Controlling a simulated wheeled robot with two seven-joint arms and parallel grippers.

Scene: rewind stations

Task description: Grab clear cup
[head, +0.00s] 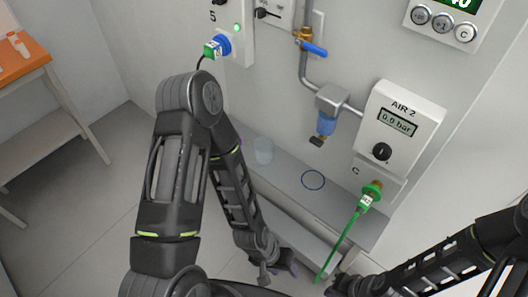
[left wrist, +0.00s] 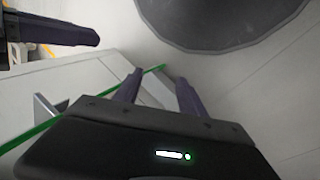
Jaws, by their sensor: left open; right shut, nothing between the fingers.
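The clear cup (head: 263,151) stands upright on the grey ledge along the wall, left of a blue ring marking. My left arm passes in front of the ledge to the left of the cup. My left gripper (head: 280,271) is low, below the ledge and well apart from the cup. In the left wrist view, its two purple fingers (left wrist: 159,90) are spread with nothing held. My right gripper (head: 336,287) is at the bottom edge, right of the left one, shut and empty. The cup is not seen in the left wrist view.
The ledge (head: 345,205) has a blue ring (head: 313,180) on it. A green hose (head: 342,241) hangs from the AIR 2 panel (head: 401,122) down past the ledge, near my grippers. A blue-bowled filter (head: 327,124) sits above the ledge. An orange-topped table (head: 22,62) stands at left.

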